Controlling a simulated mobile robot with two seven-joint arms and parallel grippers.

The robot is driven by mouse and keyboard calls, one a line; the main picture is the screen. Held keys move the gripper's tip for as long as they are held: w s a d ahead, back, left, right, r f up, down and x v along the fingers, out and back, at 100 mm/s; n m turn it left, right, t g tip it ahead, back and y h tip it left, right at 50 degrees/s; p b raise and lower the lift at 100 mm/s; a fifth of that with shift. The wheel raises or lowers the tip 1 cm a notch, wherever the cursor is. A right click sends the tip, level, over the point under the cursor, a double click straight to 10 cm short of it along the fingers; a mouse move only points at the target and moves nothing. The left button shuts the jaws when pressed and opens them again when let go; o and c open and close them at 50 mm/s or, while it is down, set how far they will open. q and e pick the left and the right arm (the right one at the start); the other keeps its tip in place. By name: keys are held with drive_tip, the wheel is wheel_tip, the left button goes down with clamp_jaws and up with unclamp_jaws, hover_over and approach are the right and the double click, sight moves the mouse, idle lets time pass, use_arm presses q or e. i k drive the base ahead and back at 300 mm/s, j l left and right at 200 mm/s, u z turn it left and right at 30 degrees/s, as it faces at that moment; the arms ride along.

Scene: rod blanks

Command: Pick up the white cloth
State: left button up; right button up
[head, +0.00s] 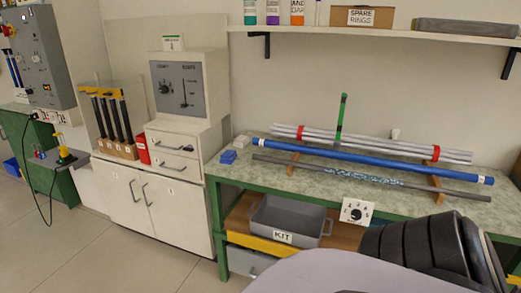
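I cannot make out a white cloth for certain. A small white item (395,133) shows behind the rods at the back of the workbench, too small to tell what it is. The workbench (225,176) has a speckled top and a green frame. Neither of my grippers is in view. A black ribbed part at the lower right seems to belong to my own arm and hides the bench's front right corner.
A blue rod (370,160), a dark grey rod (440,189) and bundled pale rods (350,143) with red bands lie along the bench. Blue blocks (228,156) sit at its left end. A grey KIT bin (290,216) stands below. Open floor lies front left.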

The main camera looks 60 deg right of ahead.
sight(241, 141)
drive_tip(key=z, duration=1.75)
